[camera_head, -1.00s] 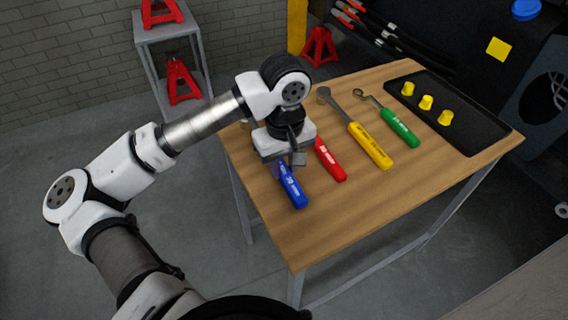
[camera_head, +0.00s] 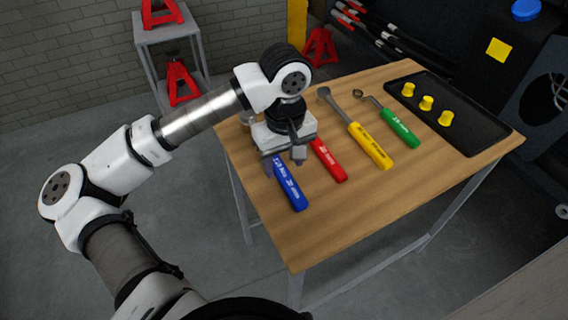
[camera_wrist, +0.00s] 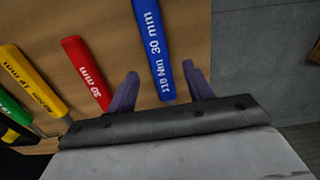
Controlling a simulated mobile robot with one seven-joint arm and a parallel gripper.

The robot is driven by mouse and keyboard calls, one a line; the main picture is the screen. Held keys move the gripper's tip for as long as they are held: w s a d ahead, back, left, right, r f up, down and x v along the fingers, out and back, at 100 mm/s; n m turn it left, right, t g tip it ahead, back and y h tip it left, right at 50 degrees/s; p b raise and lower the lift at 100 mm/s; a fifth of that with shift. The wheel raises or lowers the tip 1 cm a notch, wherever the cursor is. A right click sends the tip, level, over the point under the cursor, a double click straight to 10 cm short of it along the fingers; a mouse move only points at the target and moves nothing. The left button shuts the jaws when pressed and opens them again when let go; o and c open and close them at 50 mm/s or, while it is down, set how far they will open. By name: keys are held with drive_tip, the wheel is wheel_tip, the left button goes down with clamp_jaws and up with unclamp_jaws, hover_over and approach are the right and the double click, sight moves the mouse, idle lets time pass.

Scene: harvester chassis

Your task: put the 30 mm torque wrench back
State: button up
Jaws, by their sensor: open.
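The blue-handled wrench (camera_head: 290,185) lies on the wooden table, near its left edge. My gripper (camera_head: 283,160) is open over the upper end of this handle. In the wrist view my gripper's fingers (camera_wrist: 160,76) stand one on each side of the handle, with gaps between. Whether the fingers are above the handle or level with it I cannot tell. The wrench's head end is hidden under my gripper in the head view.
A yellow-handled wrench (camera_head: 370,146) and a green-handled one (camera_head: 401,128) lie further right. A black tray (camera_head: 468,128) with yellow caps is at the right. The table's front (camera_head: 330,225) is clear.

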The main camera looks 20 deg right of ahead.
wheel_tip(320, 180, up, 12)
drive_tip(key=shift+s+r, duration=0.15)
idle(0.3)
